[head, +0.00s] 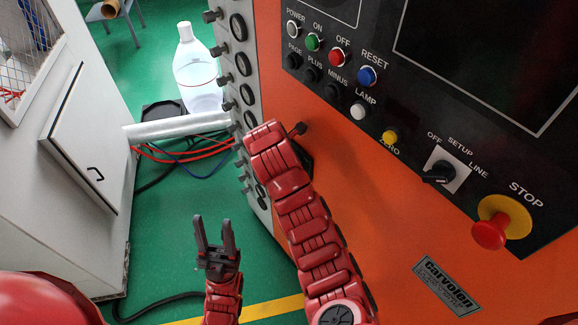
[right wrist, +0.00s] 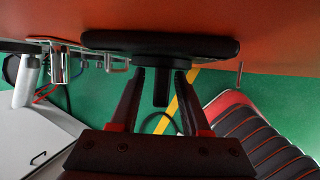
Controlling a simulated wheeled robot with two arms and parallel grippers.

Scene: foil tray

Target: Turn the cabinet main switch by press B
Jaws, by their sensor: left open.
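The main switch (right wrist: 160,44) shows in the right wrist view as a wide black plate with a narrow dark handle (right wrist: 161,86) standing out from an orange cabinet face. My right gripper (right wrist: 160,76) is open, with one finger on each side of the handle and gaps showing beside it. In the head view my right arm reaches up to the orange cabinet (head: 390,235); its wrist hides its fingers and most of the switch. My left gripper (head: 214,232) is open and empty, low over the green floor, apart from the cabinet. No press letter is readable.
The control panel holds coloured buttons, a rotary selector (head: 440,174) and a red STOP button (head: 490,233). Left of the orange face is a grey side with several black knobs. A large clear bottle (head: 197,75), cables and a white cabinet (head: 85,140) stand at left.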

